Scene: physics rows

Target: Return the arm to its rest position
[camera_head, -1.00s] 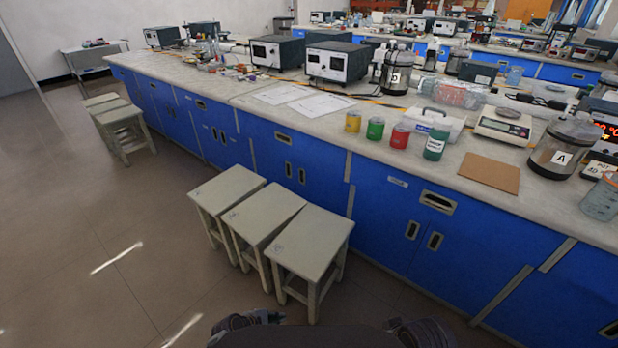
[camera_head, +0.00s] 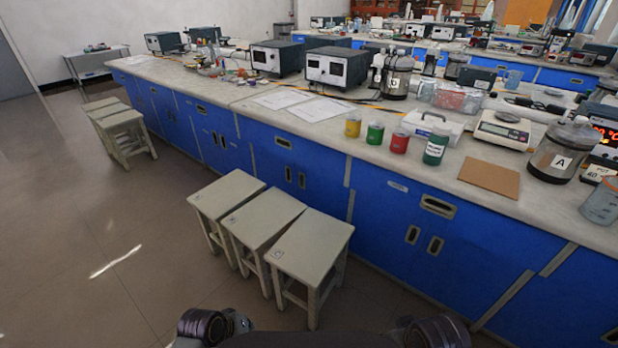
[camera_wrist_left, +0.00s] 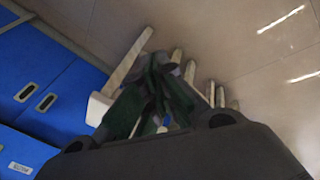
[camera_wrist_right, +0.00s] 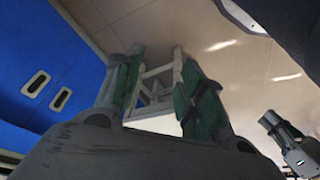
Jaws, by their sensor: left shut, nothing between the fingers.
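My left gripper (camera_wrist_left: 158,64) shows in the left wrist view with its green-padded fingers together and empty, pointing down over the floor and stools. My right gripper (camera_wrist_right: 163,62) shows in the right wrist view with its fingers apart and nothing held between them; a stool shows beyond the gap. In the head view only dark rounded parts of my own arms show at the bottom edge, left and right of the middle. The fingers cannot be made out there.
A blue lab bench (camera_head: 385,215) runs across the view with cups, a scale (camera_head: 503,130), a brown board (camera_head: 489,177) and jars on top. Three stools (camera_head: 312,246) stand before it. More stools (camera_head: 122,130) stand at left. The floor (camera_head: 90,240) at left is clear.

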